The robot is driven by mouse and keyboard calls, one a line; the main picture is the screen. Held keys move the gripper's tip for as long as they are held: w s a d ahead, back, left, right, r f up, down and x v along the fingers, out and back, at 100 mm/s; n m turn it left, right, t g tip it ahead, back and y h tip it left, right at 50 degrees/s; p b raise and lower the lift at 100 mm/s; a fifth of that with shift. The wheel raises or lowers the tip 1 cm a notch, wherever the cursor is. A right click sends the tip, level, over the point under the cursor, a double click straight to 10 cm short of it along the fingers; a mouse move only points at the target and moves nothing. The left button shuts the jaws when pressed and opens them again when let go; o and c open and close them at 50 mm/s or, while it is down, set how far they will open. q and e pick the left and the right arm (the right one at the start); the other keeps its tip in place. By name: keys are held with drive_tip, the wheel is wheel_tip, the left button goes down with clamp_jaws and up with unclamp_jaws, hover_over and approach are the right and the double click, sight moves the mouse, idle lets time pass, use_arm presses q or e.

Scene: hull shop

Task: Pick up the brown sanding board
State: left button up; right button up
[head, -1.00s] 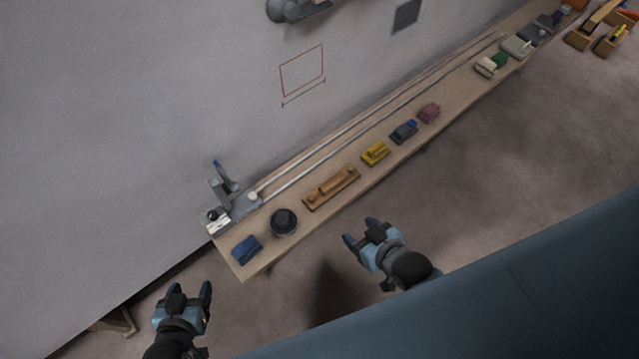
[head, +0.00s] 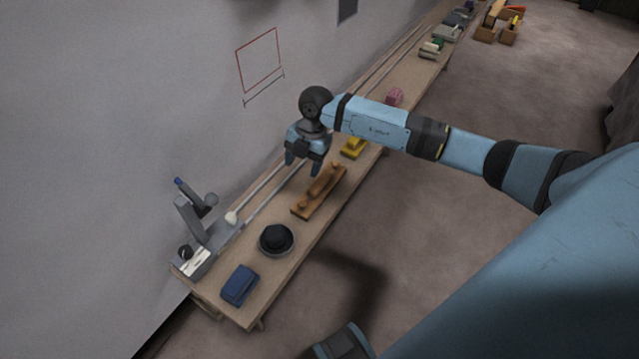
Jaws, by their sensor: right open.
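The brown sanding board (head: 323,193) is a long wooden board with raised grips on top. It lies lengthwise along the narrow bench (head: 243,312), with a yellow block (head: 354,147) past its far end. My right gripper (head: 303,168) is open and empty, with its fingers pointing down. In the picture its fingertips are just above and left of the board's far half, apparently over it without holding it. The height of the gap cannot be told.
A round black item (head: 276,240) and a blue block (head: 239,286) lie on the bench's near end. A grey clamp-like device (head: 205,235) with long rails runs along the wall side. A pink block (head: 394,97) lies farther along.

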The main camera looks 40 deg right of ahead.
drive_tip(key=w+d+m+h+b, duration=0.1)
drive_tip(key=w+d+m+h, duration=0.15)
drive_tip(key=d, duration=0.35)
drive_tip(key=b, duration=0.1)
hover_over(320, 181)
drive_tip(key=shift+n+h, duration=0.25)
drive_tip(key=shift+n, duration=0.2)
drive_tip(key=f, duration=0.6)
drive_tip(key=shift+w+d+f, duration=0.15)
drive_tip(key=shift+w+f, duration=0.1)
drive_tip(key=shift+w, duration=0.05)
drive_tip(key=f, duration=0.2)
drive_tip(key=f+b, duration=0.1)
drive_tip(key=f, duration=0.3)
drive_tip(key=shift+s+f, duration=0.25)
clamp_jaws()
drive_tip(key=shift+r, duration=0.1)
drive_tip(key=shift+r, duration=0.1)
wheel_tip(320, 181, up, 20)
drive_tip(key=p, duration=0.3)
